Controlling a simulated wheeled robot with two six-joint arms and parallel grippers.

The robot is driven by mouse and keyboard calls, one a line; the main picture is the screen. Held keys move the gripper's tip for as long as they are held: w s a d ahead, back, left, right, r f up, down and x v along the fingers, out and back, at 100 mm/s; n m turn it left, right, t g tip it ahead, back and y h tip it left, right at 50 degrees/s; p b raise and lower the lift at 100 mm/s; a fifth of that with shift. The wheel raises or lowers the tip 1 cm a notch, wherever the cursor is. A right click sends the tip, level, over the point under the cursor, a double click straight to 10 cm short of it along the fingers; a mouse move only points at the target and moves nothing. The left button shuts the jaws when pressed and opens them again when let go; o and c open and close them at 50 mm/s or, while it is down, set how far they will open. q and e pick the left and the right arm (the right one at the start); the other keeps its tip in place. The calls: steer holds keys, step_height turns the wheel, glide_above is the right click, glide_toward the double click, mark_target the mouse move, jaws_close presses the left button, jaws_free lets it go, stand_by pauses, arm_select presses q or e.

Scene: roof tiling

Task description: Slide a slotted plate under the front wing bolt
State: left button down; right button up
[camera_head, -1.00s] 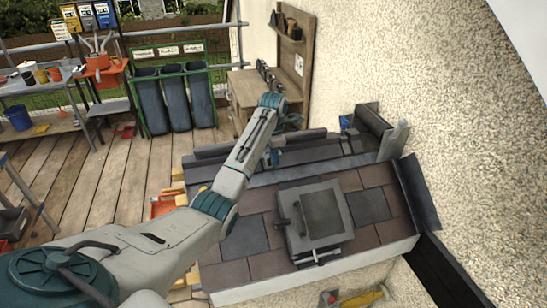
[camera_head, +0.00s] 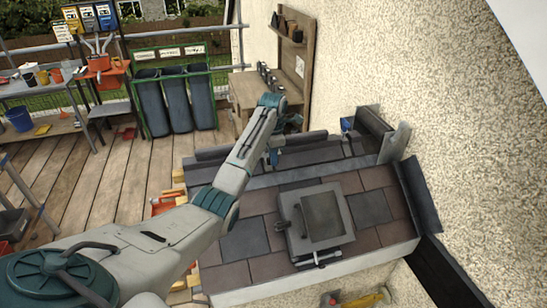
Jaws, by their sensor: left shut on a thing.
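I cannot pick out a slotted plate. My right gripper is not in view.
Red-brown and dark slate tiles (camera_head: 245,240) cover the roof around the hatch. A rough wall (camera_head: 470,110) rises at the right. A wooden workbench (camera_head: 250,92) and several dark bins (camera_head: 176,100) stand behind. The plank floor (camera_head: 100,180) at left is open.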

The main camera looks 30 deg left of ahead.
arm_select(q)
steer(key=shift+w+a, duration=0.15)
steer(key=shift+a, duration=0.1)
stand_by(0.4)
steer(key=shift+w+a+r, duration=0.1)
steer(key=shift+w+a, duration=0.05)
steer(key=shift+w, duration=0.05)
steer(key=shift+a, duration=0.1)
stand_by(0.5)
steer(key=shift+w+a+f, duration=0.2)
steer(key=shift+w+a, duration=0.2)
steer(key=shift+w+a, duration=0.1)
steer(key=shift+a, duration=0.05)
stand_by(0.4)
steer(key=shift+w+a+f, duration=0.15)
steer(key=shift+a, duration=0.1)
stand_by(0.7)
